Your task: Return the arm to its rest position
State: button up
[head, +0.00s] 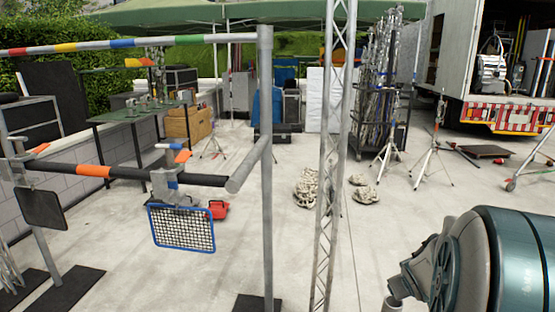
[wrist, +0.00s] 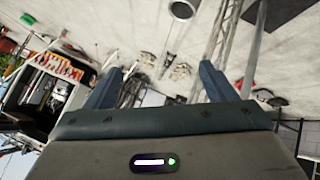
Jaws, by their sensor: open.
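My gripper (wrist: 161,68) shows in the wrist view with its two blue-grey fingers spread wide apart. Nothing is between the fingers, only the distant floor. In the head view, a teal and grey part of my arm fills the lower right corner; the fingers cannot be made out there. The wrist view is strongly tilted.
A metal pipe frame (head: 266,150) with a clamped blue-edged mesh panel (head: 182,229) stands at the left. A lattice truss (head: 331,150) rises mid-view. Sandbags (head: 307,188), light stands (head: 390,135) and a truck (head: 500,60) are farther off. Concrete floor is open between.

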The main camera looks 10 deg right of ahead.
jog(key=s+a+r+g+y+p, duration=0.1)
jog(key=s+a, duration=0.3)
jog(key=a, duration=0.4)
jog(key=s+a+r+g+y+p, duration=0.1)
jog(key=s+a+r, duration=0.3)
jog(key=a, duration=0.4)
jog(key=s+a+r+g+y+p, duration=0.2)
jog(key=s+a, duration=0.4)
jog(key=a, duration=0.3)
jog(key=shift+r+m+g+y, duration=0.4)
jog(key=shift+y, duration=0.1)
jog(key=shift+c, duration=0.4)
